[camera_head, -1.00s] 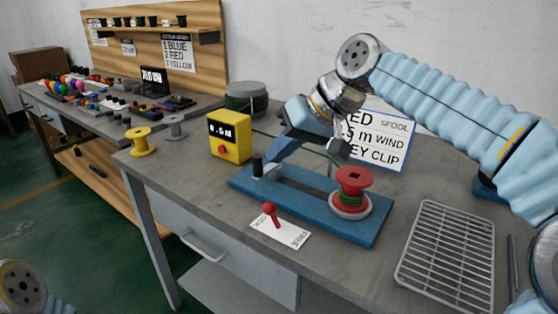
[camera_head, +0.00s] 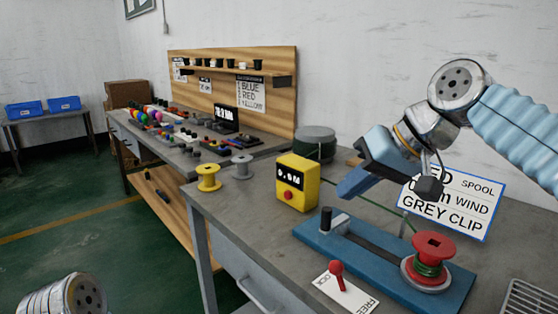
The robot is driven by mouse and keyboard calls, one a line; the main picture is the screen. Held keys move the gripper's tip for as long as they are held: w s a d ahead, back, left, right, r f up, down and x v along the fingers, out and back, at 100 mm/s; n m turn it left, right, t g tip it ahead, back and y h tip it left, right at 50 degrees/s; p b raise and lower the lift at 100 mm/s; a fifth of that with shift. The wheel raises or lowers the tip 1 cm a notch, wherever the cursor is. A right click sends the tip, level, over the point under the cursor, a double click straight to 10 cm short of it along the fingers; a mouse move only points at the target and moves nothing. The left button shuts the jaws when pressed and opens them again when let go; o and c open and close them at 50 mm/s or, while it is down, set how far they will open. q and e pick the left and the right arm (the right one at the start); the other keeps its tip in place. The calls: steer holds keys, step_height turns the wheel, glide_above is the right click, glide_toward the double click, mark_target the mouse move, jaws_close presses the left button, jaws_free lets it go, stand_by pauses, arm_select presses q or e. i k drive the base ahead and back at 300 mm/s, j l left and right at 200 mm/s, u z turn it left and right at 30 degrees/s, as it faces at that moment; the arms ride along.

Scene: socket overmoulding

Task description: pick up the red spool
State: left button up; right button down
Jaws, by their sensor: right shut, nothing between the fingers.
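The red spool (camera_head: 433,247) stands upright on a round metal seat at the right end of the blue winding base (camera_head: 375,267). Green wire is wound around its middle. A green line runs from the yellow meter box (camera_head: 297,183) toward the spool. My right gripper (camera_head: 386,190) is shut and empty. It is above the base, up and left of the spool and apart from it. Of my left arm, only a rounded metal link shows at the bottom left; its gripper is out of view.
A red lever (camera_head: 337,274) on a white label stands in front of the base. A sign (camera_head: 452,203) leans behind the spool. A yellow spool (camera_head: 208,177) and a grey spool (camera_head: 243,166) stand at the left. A wire rack (camera_head: 527,299) lies at the lower right.

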mark_target(427, 267)
steer(key=k+j, duration=0.25)
steer(key=k, duration=0.2)
steer(key=k+j, duration=0.2)
steer(key=k, duration=0.25)
